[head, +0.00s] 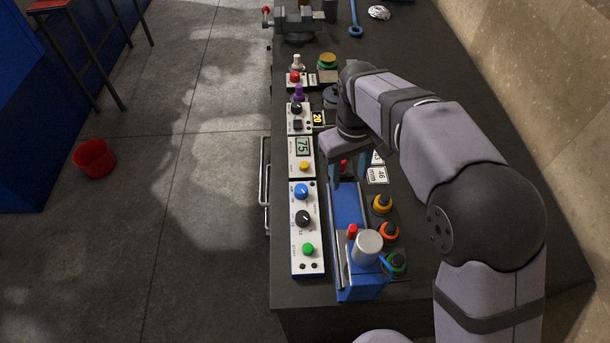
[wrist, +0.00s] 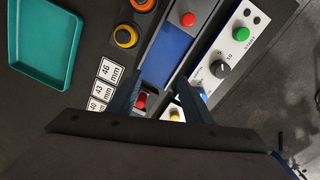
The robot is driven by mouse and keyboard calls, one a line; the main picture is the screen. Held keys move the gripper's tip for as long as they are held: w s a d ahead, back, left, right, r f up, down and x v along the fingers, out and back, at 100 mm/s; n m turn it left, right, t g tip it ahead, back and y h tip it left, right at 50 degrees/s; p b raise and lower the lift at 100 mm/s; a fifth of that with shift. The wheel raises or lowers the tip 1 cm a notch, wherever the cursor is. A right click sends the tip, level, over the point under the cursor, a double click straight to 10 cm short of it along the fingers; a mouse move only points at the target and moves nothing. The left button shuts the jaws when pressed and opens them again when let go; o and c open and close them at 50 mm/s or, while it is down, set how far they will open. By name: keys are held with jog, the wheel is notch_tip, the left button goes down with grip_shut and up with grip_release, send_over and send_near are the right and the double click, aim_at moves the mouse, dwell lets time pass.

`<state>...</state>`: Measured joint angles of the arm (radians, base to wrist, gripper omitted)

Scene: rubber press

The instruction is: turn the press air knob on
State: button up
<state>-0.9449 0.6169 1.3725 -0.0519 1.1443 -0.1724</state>
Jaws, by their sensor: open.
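A white control panel (head: 308,268) beside the blue press (head: 345,205) carries a blue knob (head: 301,191), a black knob (head: 303,219) and a green button (head: 307,250). The blue knob is likely the air knob; its lettering is too small to read. In the wrist view the blue knob (wrist: 203,92) is partly hidden beside my right finger, and the black knob (wrist: 219,69) and green button (wrist: 241,34) lie beyond. My gripper (head: 345,175) is open and empty, low over the press's far end, right of the blue knob. It also shows in the wrist view (wrist: 158,92).
Another white panel (head: 301,155) with a display and yellow button stands behind. A red button (head: 352,230) and grey cylinder (head: 367,247) are on the press. Yellow (head: 382,204), orange and green round parts sit to its right. A teal tray (wrist: 42,45) shows in the wrist view.

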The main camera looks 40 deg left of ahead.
aim_at(300, 189)
jog(key=s+a+n, duration=0.1)
jog(key=s+a, duration=0.1)
jog(key=a, duration=0.1)
jog(key=s+a+n, duration=0.1)
jog(key=s+a, duration=0.1)
jog(key=a, duration=0.1)
jog(key=s+a+p, duration=0.1)
jog(key=s+a, duration=0.2)
jog(key=shift+r+n, duration=0.4)
jog(key=shift+w+f+p, duration=0.15)
jog(key=shift+f+p, duration=0.6)
jog(key=shift+f, duration=1.1)
jog(key=shift+w+f+p, duration=0.1)
jog(key=shift+f+p, duration=0.6)
jog(key=shift+f, duration=1.1)
jog(key=c, duration=1.1)
